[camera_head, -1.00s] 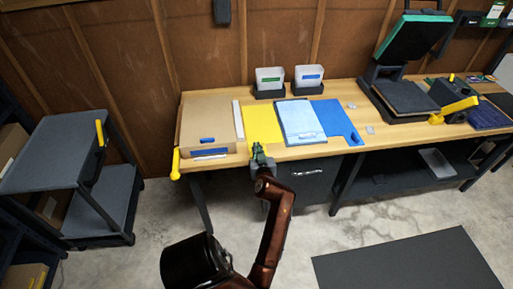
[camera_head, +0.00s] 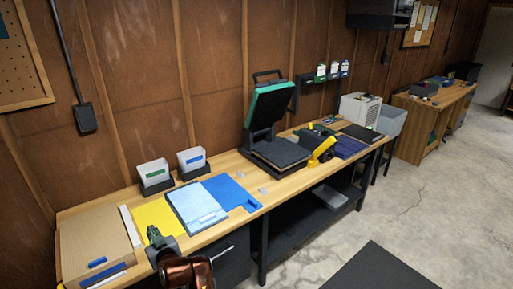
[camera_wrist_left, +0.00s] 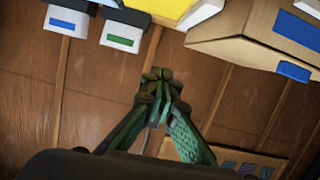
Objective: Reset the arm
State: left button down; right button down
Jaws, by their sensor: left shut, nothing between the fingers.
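My left gripper (camera_head: 155,238) is at the front edge of the wooden workbench (camera_head: 236,163), over the yellow sheet (camera_head: 153,215). It is shut and empty. In the left wrist view the fingertips of my left gripper (camera_wrist_left: 160,82) meet, with only the plank wall behind them. My left arm (camera_head: 190,270) is dark red-brown and shows at the bottom of the head view. My right gripper is not in either view.
A cardboard box (camera_head: 95,243) lies left of the gripper, and a light blue pad (camera_head: 196,203) lies right. Two white bins (camera_head: 153,173) (camera_head: 191,159) stand behind. A heat press (camera_head: 270,115) stands farther along. The concrete floor (camera_head: 410,185) in front is mostly clear.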

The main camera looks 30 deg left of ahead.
pick_arm(q)
jog(key=shift+f, duration=0.1)
